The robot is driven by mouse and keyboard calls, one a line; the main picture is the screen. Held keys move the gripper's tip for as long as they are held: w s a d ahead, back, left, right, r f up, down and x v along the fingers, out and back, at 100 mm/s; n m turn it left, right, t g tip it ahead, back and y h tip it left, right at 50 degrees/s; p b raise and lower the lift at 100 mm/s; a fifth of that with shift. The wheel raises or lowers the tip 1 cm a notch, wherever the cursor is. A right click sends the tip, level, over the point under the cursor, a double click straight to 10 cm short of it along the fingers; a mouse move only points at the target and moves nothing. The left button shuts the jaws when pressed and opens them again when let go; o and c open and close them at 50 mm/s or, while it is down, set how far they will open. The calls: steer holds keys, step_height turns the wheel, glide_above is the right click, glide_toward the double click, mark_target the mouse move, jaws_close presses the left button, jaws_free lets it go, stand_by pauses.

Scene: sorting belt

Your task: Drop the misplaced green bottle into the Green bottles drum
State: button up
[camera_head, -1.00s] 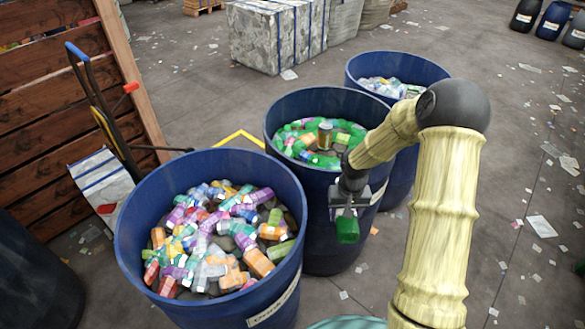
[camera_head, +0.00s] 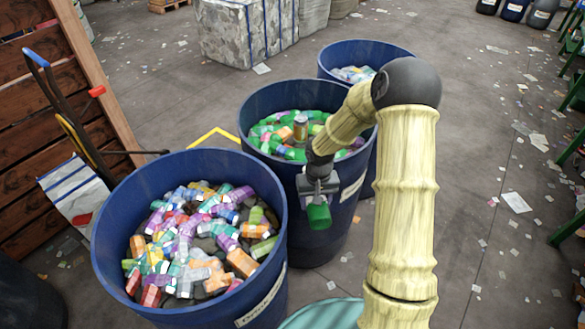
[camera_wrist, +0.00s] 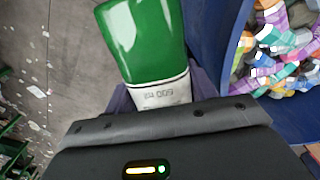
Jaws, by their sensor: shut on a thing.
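My gripper (camera_head: 318,190) is shut on a green bottle (camera_head: 319,213), which hangs below the jaws, outside and in front of the middle drum. In the wrist view the green bottle (camera_wrist: 148,45) shows its green body and a white band with "500 ml" print; the jaws are mostly hidden. The middle blue drum (camera_head: 310,233) holds mostly green bottles, with a metal can (camera_head: 300,128) standing among them.
The near blue drum (camera_head: 190,310) holds mixed coloured bottles. A third blue drum (camera_head: 385,50) stands behind, with pale bottles. A hand truck (camera_head: 75,130) leans at the left by a wooden wall (camera_head: 75,80). Littered floor on the right is mostly open.

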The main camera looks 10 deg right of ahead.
steer(key=shift+d, duration=0.1)
step_height(320, 180, down, 10)
steer(key=s, duration=0.2)
stand_by(0.5)
